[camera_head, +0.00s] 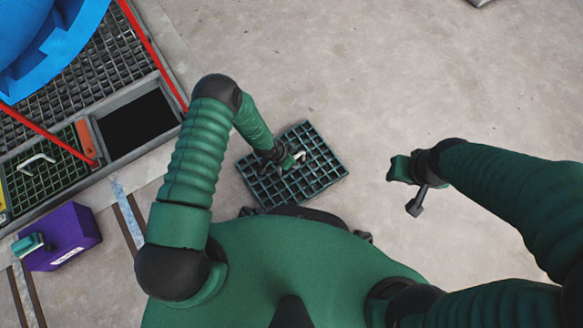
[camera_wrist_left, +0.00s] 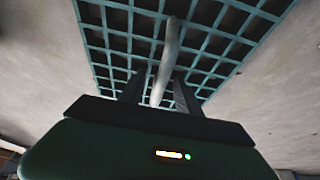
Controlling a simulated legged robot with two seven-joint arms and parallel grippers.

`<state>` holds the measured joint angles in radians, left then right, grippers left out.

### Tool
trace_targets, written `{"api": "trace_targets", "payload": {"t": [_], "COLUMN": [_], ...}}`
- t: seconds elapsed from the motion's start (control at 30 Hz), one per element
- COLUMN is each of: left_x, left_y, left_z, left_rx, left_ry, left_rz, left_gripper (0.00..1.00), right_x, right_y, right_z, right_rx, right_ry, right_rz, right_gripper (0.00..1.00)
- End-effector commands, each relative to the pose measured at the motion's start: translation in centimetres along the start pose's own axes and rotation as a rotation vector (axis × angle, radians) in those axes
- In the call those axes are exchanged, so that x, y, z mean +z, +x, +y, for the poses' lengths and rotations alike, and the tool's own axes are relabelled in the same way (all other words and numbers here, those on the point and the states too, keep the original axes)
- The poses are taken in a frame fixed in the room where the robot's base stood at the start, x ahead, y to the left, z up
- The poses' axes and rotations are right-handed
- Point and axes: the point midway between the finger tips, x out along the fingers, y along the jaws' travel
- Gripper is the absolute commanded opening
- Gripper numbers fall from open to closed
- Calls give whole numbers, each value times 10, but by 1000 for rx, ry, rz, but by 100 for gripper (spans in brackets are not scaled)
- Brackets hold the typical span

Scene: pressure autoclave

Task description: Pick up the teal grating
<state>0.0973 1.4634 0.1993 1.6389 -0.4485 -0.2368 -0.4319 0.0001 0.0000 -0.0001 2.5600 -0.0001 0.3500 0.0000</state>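The teal grating (camera_head: 322,180) is a square mesh panel that looks flat on the floor in front of me in the head view. Its light bar handle (camera_head: 300,156) rises near the middle. My left gripper (camera_head: 289,161) is over the grating at the handle. In the left wrist view the grating (camera_wrist_left: 215,40) fills the top, and the handle (camera_wrist_left: 165,60) runs between the two dark fingers of the left gripper (camera_wrist_left: 160,92), with narrow gaps beside it. My right gripper (camera_head: 403,175) is in the air to the right, apart from the grating; its finger opening is unclear.
A grated platform stands at the upper left, with an open dark square hole (camera_head: 138,122) and a green-edged panel (camera_head: 40,175) with a handle. Red rails (camera_head: 150,48) and a blue machine (camera_head: 45,35) are above it. A purple box (camera_head: 68,236) sits lower left. Floor to the right is clear.

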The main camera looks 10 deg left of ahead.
Motion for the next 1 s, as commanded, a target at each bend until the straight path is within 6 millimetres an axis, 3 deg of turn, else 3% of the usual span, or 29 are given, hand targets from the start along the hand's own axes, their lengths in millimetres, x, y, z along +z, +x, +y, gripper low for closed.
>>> {"api": "trace_targets", "payload": {"t": [0.53, 0.83, 1.0], "left_x": [2, 2, 2], "left_y": [4, 4, 4], "left_z": [0, 0, 0], "left_rx": [0, 0, 0], "left_ry": [0, 0, 0], "left_rz": [0, 0, 0], "left_gripper": [40, 1, 0], "right_x": [1, 1, 1], "right_y": [3, 3, 3], "right_z": [0, 0, 0], "right_rx": [0, 0, 0], "right_ry": [0, 0, 0], "right_rz": [0, 0, 0], "right_gripper": [36, 36, 36]}}
